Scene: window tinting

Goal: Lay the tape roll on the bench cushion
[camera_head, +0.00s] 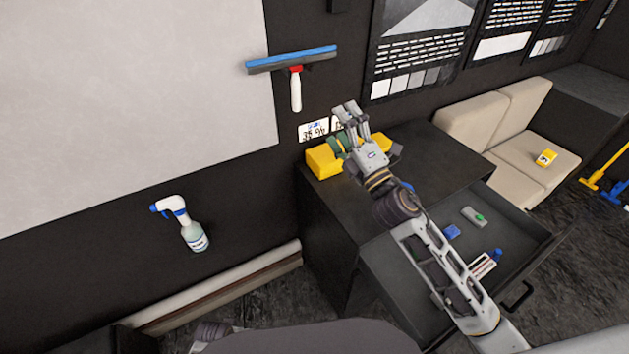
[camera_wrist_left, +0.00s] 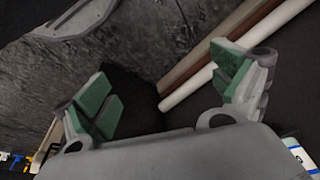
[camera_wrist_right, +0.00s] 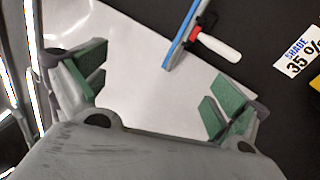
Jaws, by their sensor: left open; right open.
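The beige bench cushion (camera_head: 519,177) is at the right, beyond the cabinet. My left gripper (camera_wrist_left: 168,78) is open and empty in the left wrist view, above the dark floor.
A small yellow item (camera_head: 545,157) lies on the bench cushion, with bare cushion around it. An open drawer (camera_head: 425,275) holds several small items. A spray bottle (camera_head: 190,227) and a blue squeegee (camera_head: 295,92) are at the wall. Long rolls (camera_head: 220,287) lie low by the wall.

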